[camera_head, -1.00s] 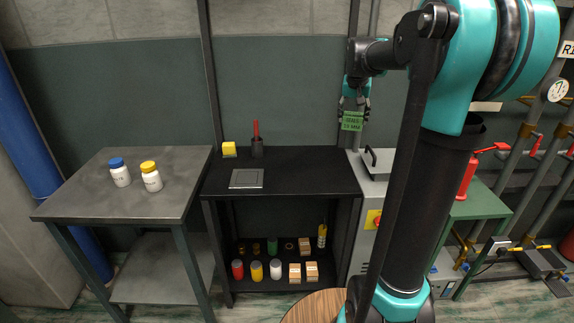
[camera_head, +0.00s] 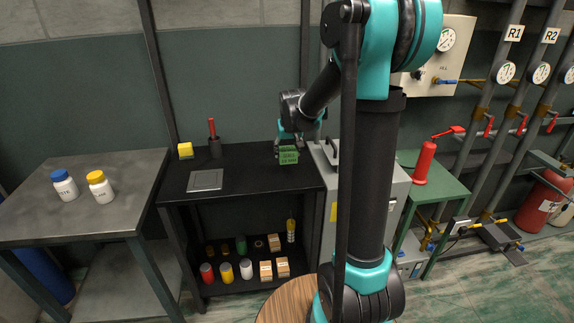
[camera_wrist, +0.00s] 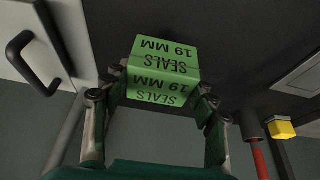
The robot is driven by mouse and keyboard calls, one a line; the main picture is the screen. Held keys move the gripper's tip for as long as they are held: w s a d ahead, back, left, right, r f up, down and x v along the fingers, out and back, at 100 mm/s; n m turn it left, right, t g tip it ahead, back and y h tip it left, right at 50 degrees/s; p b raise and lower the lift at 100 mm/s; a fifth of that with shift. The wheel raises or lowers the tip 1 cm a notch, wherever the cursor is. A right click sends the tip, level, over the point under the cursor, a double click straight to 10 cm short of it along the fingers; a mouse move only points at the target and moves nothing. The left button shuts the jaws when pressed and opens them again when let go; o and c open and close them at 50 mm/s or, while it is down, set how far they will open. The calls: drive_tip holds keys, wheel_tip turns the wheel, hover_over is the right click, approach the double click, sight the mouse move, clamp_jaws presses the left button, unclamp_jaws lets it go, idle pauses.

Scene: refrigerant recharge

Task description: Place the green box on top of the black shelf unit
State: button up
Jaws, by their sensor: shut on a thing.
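The green box (camera_head: 288,157), labelled "SEALS 19 MM", is held in my gripper (camera_head: 289,146) at the right rear part of the black shelf unit's top (camera_head: 240,174). In the wrist view the green box (camera_wrist: 160,68) sits between the two fingers of my gripper (camera_wrist: 157,100), which are shut on its sides. The box is at or just above the top; I cannot tell whether its underside touches.
A grey cabinet with a handle (camera_head: 333,150) adjoins at right. The middle of the top is clear.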

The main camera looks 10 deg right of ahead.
sight(289, 154)
drive_tip(key=shift+f, duration=2.9)
drive_tip(key=shift+f, duration=0.1)
drive_tip(key=o, duration=1.1)
drive_tip(key=v, duration=1.2)
drive_tip(key=s+d+f, duration=0.1)
drive_tip(key=s+f, duration=0.3)
drive_tip(key=s, duration=0.4)
drive_tip(key=s+d+f, duration=0.1)
drive_tip(key=s+f, duration=0.3)
drive_tip(key=s, duration=0.5)
drive_tip(key=s+d+f, duration=0.2)
drive_tip(key=s+f, duration=0.2)
drive_tip(key=s, duration=0.5)
drive_tip(key=shift+f, duration=0.3)
